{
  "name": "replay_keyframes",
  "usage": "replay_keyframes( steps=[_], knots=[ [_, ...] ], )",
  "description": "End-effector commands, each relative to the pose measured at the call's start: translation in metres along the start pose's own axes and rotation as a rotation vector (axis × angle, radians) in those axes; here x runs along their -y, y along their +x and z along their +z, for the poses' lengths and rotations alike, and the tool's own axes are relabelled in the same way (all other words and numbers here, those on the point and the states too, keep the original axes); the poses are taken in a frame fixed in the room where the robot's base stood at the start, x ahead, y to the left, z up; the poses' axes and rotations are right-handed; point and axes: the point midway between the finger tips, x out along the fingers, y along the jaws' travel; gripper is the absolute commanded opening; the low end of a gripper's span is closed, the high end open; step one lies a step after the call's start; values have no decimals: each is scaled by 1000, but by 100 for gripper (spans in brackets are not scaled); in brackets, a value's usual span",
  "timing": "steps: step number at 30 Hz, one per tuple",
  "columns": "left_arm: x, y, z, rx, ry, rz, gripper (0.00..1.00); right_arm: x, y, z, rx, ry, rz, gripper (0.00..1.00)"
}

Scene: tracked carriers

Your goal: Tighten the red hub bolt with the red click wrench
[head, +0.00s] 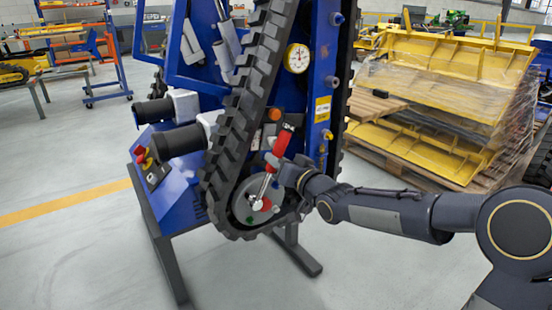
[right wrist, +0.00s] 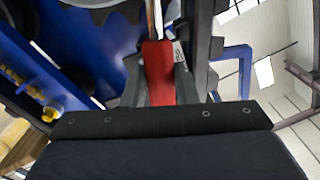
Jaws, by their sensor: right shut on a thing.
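The red click wrench (head: 283,143) is tilted in the head view, its red handle up and its metal shaft running down to the hub. The grey round hub (head: 241,206) sits at the lower end of the black track. The red hub bolt (head: 266,204) shows at the wrench's lower end; I cannot tell whether the socket is seated on it. My right gripper (head: 274,164) is shut on the wrench around the lower handle. In the right wrist view the red handle (right wrist: 158,75) lies between the fingers. My left gripper is not in view.
The blue tracked carrier (head: 318,105) stands tilted up on dark legs. A round gauge (head: 297,58) and an orange button (head: 275,115) are near the handle. A green bolt (head: 250,221) is low on the hub. Yellow wrapped parts (head: 450,65) are stacked at the right. The floor in front is clear.

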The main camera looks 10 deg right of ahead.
Motion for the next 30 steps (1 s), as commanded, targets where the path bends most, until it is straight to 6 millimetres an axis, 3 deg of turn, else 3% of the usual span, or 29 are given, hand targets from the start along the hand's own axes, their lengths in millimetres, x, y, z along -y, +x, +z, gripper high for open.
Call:
replay_keyframes(
  steps=[30],
  knots=[
    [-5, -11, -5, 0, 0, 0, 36, -14, 0, 0, -4, 121, -3, 0]
  ],
)
